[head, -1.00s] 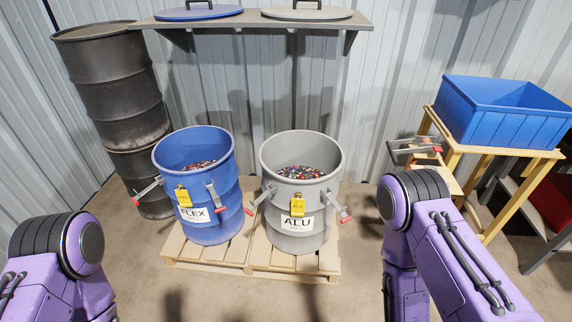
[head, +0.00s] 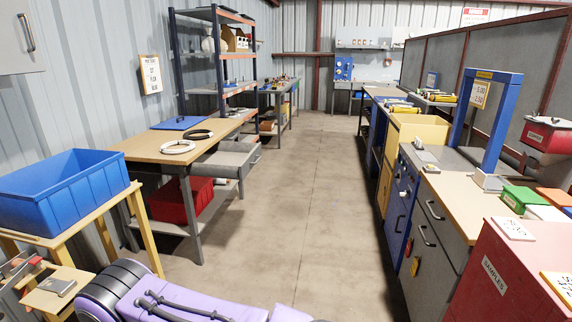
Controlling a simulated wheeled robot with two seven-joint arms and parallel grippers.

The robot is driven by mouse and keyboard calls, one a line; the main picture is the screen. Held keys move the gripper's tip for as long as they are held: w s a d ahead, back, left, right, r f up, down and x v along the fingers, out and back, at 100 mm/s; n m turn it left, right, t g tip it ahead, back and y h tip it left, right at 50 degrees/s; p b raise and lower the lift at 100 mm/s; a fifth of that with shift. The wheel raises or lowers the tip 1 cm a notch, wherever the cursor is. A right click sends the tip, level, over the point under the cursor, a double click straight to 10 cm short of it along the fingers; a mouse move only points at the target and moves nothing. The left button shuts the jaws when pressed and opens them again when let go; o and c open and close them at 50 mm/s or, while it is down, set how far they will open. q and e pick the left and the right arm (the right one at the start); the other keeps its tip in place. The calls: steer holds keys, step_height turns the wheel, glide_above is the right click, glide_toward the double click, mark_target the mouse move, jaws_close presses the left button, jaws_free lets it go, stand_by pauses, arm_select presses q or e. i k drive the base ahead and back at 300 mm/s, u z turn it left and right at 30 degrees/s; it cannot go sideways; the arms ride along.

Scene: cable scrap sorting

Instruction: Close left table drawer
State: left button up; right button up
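The left table (head: 150,147) is a workbench with a light wooden top and grey legs along the left wall. A grey drawer (head: 236,160) under its top sticks out into the aisle, so it stands open. What is inside the drawer is hard to make out. Neither gripper is in view. Only a purple link of my arm shows at the bottom edge, well short of the table.
A blue bin (head: 65,195) on a wooden stand (head: 148,238) is at the near left. A red crate (head: 180,200) sits below the table. The aisle floor (head: 308,190) between is clear.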

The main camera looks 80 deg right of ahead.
mark_target(230, 160)
steer(key=z, duration=2.3)
steer(key=i, duration=3.15)
steer(key=u, duration=0.55)
